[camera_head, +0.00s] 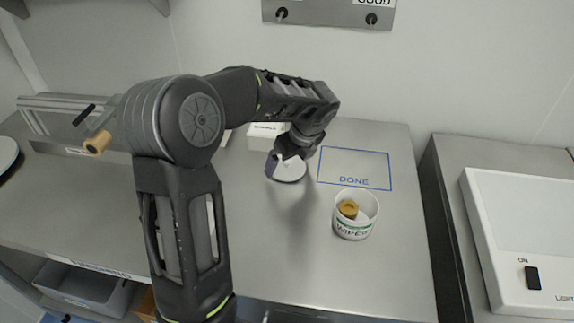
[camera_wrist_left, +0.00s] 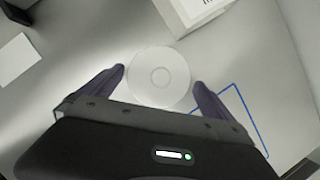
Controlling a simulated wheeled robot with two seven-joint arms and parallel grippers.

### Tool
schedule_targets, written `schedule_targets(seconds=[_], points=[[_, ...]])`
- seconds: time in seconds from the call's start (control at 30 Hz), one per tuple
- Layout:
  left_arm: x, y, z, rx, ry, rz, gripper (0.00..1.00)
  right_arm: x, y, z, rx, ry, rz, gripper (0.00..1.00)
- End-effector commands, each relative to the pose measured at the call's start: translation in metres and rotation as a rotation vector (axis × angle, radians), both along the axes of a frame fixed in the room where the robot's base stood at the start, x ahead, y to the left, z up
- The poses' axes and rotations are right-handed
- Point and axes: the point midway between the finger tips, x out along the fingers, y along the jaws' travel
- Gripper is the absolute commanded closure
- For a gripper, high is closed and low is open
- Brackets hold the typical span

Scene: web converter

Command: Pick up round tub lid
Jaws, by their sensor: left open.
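The round tub lid (camera_wrist_left: 158,78) is a white disc with a small raised ring at its middle. It lies flat on the steel table in the left wrist view, between and slightly ahead of my left gripper's fingertips. In the head view part of the lid (camera_head: 291,174) shows under my left gripper (camera_head: 287,160). My left gripper (camera_wrist_left: 160,76) is open, with one dark finger on each side of the lid; I cannot tell whether they touch it. My right gripper is in neither view.
A white tub marked WIPES (camera_head: 352,228), holding a brownish roll, stands open to the right. A blue DONE outline (camera_head: 354,182) is empty. A white box (camera_head: 262,136) stands behind the gripper. A light box (camera_head: 525,240) is at far right. The table's front middle is clear.

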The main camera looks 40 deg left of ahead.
Motion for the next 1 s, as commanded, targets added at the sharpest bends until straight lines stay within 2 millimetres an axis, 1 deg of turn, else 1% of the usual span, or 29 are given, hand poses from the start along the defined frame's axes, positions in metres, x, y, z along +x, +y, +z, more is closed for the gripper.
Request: schedule_targets(seconds=[0.03,0.13,0.7,0.77,1.0], points=[[0.0000,0.0021,-0.0053,0.000,0.003,0.000,0.00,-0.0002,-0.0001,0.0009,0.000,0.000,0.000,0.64],[0.0010,0.0043,-0.0103,0.000,0.000,-0.001,0.00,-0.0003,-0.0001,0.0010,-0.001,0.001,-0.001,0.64],[0.0013,0.0041,-0.0104,0.000,-0.001,-0.001,0.00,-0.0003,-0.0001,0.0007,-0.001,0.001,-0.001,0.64],[0.0013,0.0041,-0.0104,0.000,-0.001,-0.001,0.04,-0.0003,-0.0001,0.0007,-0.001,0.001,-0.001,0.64],[0.0013,0.0041,-0.0104,0.000,-0.001,-0.001,0.24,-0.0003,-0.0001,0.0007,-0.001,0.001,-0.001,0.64]])
